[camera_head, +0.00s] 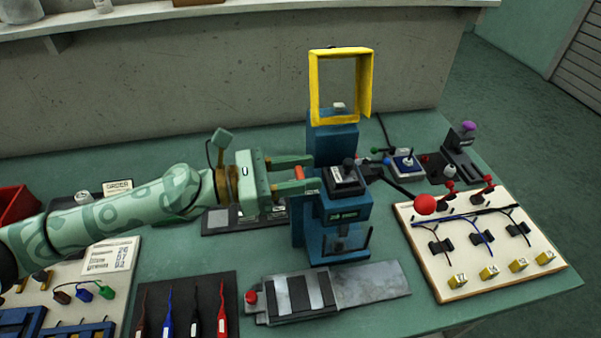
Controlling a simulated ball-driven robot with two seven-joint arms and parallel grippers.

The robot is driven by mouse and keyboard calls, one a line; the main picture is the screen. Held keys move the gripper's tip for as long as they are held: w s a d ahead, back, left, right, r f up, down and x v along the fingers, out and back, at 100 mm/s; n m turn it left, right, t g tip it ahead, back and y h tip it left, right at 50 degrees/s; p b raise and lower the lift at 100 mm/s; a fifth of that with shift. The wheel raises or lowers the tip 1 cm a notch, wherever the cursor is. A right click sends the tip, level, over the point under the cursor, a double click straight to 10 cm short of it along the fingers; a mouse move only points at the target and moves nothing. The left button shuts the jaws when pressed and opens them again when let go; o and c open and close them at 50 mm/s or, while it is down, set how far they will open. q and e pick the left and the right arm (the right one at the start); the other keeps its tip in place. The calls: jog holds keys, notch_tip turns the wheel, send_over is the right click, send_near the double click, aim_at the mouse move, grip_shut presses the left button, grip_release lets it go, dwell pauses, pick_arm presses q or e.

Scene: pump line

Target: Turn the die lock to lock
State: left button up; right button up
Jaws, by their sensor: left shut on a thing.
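A blue press (335,215) stands in the middle of the bench, with a yellow frame guard (314,88) raised at its top. A small orange-red piece (299,173) shows at the left side of the press head; it looks like the die lock handle, though its base is hidden. My left gripper (300,175) reaches in from the left, its two green fingers shut on this piece, one above and one below. I cannot read the lock's turn position. A black lever with a red ball (425,204) extends from the press to the right. My right gripper is not in view.
A board with wires and yellow blocks (480,245) lies at right. A grey slide plate (370,286) lies in front of the press. A dark mat with several coloured tools (185,305) is at front left. A concrete wall (210,90) closes the back.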

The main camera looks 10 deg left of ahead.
pick_arm(q)
jog(key=shift+m+g, duration=0.3)
jog(key=shift+g, duration=0.1)
jog(key=o, duration=1)
jog(key=v, duration=1.6)
jog(key=shift+a+f+p, duration=0.15)
jog(key=shift+a+p, duration=0.05)
jog(key=shift+p, duration=0.1)
